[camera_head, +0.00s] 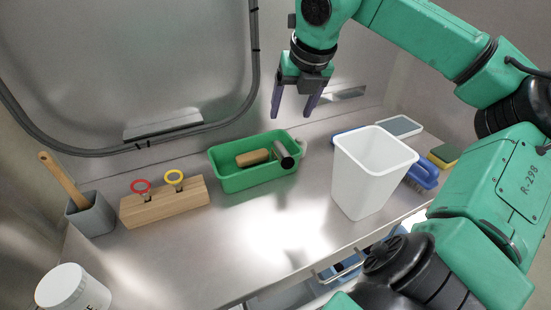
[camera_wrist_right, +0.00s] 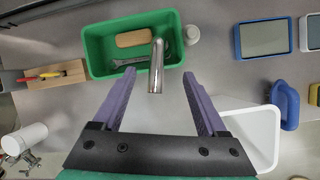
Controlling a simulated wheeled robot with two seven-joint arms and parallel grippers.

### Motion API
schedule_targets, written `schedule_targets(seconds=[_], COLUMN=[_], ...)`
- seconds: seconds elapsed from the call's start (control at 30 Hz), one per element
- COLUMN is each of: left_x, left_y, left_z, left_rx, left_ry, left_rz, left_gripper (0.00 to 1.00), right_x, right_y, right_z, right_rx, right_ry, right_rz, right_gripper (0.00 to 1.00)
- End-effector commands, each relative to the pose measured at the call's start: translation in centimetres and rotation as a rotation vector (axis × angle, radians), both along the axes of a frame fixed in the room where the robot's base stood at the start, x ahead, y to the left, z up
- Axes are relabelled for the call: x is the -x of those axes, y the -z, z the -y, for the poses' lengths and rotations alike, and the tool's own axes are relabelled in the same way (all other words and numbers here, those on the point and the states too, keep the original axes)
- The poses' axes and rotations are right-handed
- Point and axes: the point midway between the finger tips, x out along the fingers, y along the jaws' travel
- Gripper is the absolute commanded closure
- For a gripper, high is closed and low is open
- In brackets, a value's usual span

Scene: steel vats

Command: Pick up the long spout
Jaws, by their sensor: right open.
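The long spout looks to be the shiny metal tube (camera_wrist_right: 156,66) in the right wrist view. It leans in the green tray (camera_wrist_right: 97,45) with its near end over the tray's front wall. In the head view the tube (camera_head: 283,154) shows end-on, with a dark round mouth, at the right part of the green tray (camera_head: 240,182). My right gripper (camera_head: 292,117) is open and empty above and behind the tray's right end. In the wrist view its purple fingers (camera_wrist_right: 166,80) stand apart, with the tube's near end between them in the picture. My left gripper is not in view.
A wooden block (camera_head: 252,157) and a wrench (camera_wrist_right: 135,61) lie in the tray. A white bin (camera_head: 362,185) and blue brush (camera_head: 421,176) stand right. A wooden holder (camera_head: 165,208) with red and yellow rings and a grey pot (camera_head: 91,217) stand left. Bare steel lies in front.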

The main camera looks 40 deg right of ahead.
Motion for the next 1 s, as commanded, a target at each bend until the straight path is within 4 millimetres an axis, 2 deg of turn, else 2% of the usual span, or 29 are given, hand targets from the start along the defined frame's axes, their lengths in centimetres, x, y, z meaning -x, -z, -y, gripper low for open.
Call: schedule_targets(seconds=[0.23,0.43,0.57,0.6,0.7,0.8,0.97,1.0], left_x=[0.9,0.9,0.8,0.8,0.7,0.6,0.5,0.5], left_y=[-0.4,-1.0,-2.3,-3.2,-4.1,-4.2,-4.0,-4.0], left_z=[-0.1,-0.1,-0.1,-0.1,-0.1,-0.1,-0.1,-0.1], left_rx=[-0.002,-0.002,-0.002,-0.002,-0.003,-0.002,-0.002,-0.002], left_ry=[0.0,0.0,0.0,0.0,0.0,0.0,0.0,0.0], left_rz=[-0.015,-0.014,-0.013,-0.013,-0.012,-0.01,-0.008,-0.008], left_gripper=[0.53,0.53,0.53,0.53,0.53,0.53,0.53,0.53], right_x=[-2.3,-3.4,-4.3,-4.6,-5.0,-5.1,-5.1,-5.1], right_y=[5.8,8.3,10.6,10.7,11.8,12.5,12.7,12.7], right_z=[0.5,0.8,0.9,0.9,1.1,1.2,1.2,1.2], right_rx=[-0.01,-0.01,-0.012,-0.016,-0.015,-0.011,-0.008,-0.008], right_ry=[-0.009,-0.01,-0.01,-0.011,-0.012,-0.011,-0.011,-0.011], right_rz=[-0.006,-0.006,-0.01,-0.006,-0.004,-0.003,-0.003,-0.003], right_gripper=[0.25,0.25,0.25,0.25,0.25,0.25,0.25,0.4])
